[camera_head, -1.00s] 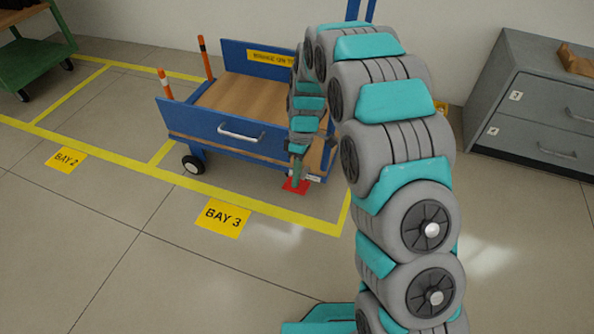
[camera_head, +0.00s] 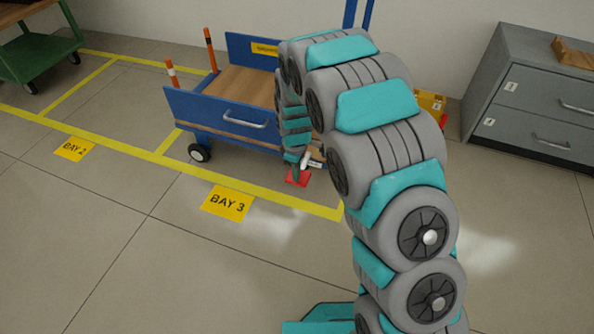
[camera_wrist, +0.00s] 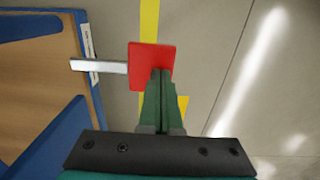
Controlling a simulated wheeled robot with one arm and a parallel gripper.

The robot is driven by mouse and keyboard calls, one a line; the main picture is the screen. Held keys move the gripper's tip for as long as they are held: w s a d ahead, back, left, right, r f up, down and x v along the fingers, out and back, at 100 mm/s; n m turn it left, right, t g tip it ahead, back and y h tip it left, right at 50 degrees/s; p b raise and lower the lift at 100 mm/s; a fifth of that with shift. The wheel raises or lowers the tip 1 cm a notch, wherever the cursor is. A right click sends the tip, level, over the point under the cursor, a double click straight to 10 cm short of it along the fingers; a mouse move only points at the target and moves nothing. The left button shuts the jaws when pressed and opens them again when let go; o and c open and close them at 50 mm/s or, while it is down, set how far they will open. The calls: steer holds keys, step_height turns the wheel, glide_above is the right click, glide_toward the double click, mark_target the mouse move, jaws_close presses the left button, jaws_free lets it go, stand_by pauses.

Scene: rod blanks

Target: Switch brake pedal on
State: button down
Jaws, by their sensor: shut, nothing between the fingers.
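The brake pedal is a red square plate (camera_head: 299,178) on a pale metal lever at the near right corner of the blue cart (camera_head: 215,113). In the wrist view the red plate (camera_wrist: 147,58) sticks out from the cart's end on its lever (camera_wrist: 98,66). My gripper (camera_head: 296,172) is shut and empty, pointing down at the plate. In the wrist view the closed fingertips (camera_wrist: 161,73) overlap the plate's lower right part. I cannot tell whether they touch it. My arm hides the right part of the cart in the head view.
The cart stands inside yellow floor lines by the BAY 3 label (camera_head: 228,203). A grey drawer cabinet (camera_head: 540,100) stands at the right, and a green cart (camera_head: 40,55) at the far left. The floor in front is clear.

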mark_target(296, 184)
steer(key=shift+s+f+t+h, duration=0.15)
steer(key=shift+f+t, duration=0.3)
steer(key=shift+f, duration=0.1)
steer(key=shift+s+f+t+h, duration=0.15)
steer(key=shift+f+t, duration=0.3)
steer(key=shift+f, duration=0.1)
steer(key=shift+a+f, duration=0.1)
steer(key=shift+f, duration=0.1)
steer(key=shift+f+p, duration=0.35)
steer(key=shift+f, duration=0.2)
steer(key=shift+s+f, duration=0.1)
steer(key=shift+f, duration=0.1)
steer(key=shift+r, duration=0.1)
steer(key=shift+r, duration=0.6)
steer(key=s+p+v, duration=0.1)
steer(key=p+v, duration=0.1)
steer(key=v, duration=1.1)
steer(key=shift+a+p, duration=0.3)
steer(key=shift+p, duration=0.05)
